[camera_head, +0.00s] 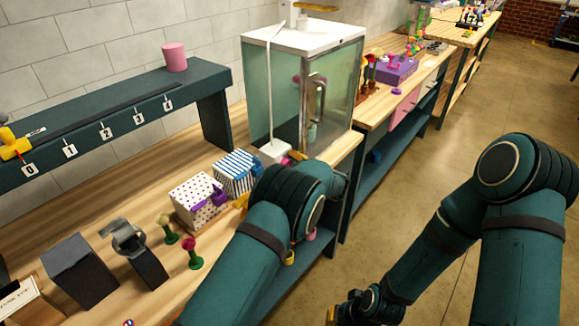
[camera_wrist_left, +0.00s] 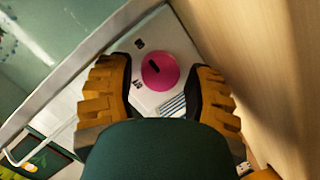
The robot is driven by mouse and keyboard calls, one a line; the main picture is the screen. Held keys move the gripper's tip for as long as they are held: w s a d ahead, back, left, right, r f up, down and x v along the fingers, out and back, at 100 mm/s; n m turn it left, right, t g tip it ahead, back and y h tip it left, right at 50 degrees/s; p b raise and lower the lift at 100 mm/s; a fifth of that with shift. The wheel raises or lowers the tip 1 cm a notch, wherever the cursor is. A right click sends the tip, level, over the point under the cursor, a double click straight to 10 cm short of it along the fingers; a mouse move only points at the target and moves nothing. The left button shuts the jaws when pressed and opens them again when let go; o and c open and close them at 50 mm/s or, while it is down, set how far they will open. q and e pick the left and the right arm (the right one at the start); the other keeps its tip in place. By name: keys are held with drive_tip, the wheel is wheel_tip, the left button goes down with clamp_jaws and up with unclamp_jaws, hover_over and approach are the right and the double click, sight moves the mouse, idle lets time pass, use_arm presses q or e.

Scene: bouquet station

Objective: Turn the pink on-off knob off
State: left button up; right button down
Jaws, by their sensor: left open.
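The pink on-off knob (camera_wrist_left: 160,71) is a round dial with a dark mark pointing up and left, set on a pale panel with small dark labels beside it. My left gripper (camera_wrist_left: 161,75) is open, with one yellow finger on each side of the knob and a visible gap to it on both sides.
A glass-walled cabinet (camera_head: 276,98) with a white top stands beyond my left arm. Patterned boxes (camera_head: 196,201) and flowers in holders stand on the wooden bench. A dark raised shelf with numbers (camera_head: 110,110) holds a pink cylinder (camera_head: 174,57). The floor at right is clear.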

use_arm(q)
drive_tip(key=shift+c, duration=0.3)
clamp_jaws()
drive_tip(key=shift+b, duration=0.65)
drive_tip(key=shift+n+b, duration=0.4)
drive_tip(key=shift+n, duration=0.1)
drive_tip(key=shift+a+r, duration=0.1)
drive_tip(key=shift+o, duration=0.3)
unclamp_jaws()
